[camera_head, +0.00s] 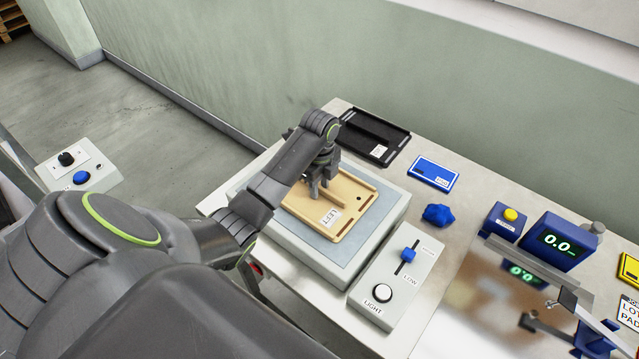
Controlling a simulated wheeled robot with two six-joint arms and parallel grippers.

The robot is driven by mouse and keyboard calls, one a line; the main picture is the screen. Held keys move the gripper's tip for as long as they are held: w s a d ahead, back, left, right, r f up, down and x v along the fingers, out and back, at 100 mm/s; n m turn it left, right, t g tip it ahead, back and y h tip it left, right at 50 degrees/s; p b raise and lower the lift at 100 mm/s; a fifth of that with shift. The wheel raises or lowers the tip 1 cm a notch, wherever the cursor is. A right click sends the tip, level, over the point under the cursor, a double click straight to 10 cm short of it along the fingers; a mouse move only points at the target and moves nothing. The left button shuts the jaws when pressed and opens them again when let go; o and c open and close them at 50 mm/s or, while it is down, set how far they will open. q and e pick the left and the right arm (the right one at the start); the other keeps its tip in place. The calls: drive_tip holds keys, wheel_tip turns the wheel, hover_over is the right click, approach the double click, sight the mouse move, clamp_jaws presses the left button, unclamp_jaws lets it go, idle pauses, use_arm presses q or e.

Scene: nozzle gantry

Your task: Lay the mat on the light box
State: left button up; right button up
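The light box (378,238) is a low grey box with a pale blue-grey top, near the middle of the bench. A tan board (352,227) with a raised rim and a white "LEFT" label lies over its top. I cannot tell whether this board is the mat, or whether it rests fully on the surface. My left gripper (318,194) points down at the middle of the board, fingertips at or just above it. The fingers are small here, and whether they grip anything is unclear. My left arm hides part of the box's left side. My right gripper is not in view.
A black tray (372,138) lies behind the box. A blue card (433,173), a blue lump (438,214) and a light control panel (398,278) stand to its right. Further right are a yellow-button box (505,222) and a scale display (556,241). A wall runs behind the bench.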

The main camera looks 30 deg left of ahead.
use_arm(q)
drive_tip(key=shift+r, duration=0.1)
drive_tip(key=shift+r, duration=0.25)
wheel_tip(320, 180, up, 5)
drive_tip(key=shift+r, duration=0.15)
wheel_tip(320, 180, up, 6)
drive_tip(key=p, duration=0.7)
drive_tip(key=shift+r, duration=0.1)
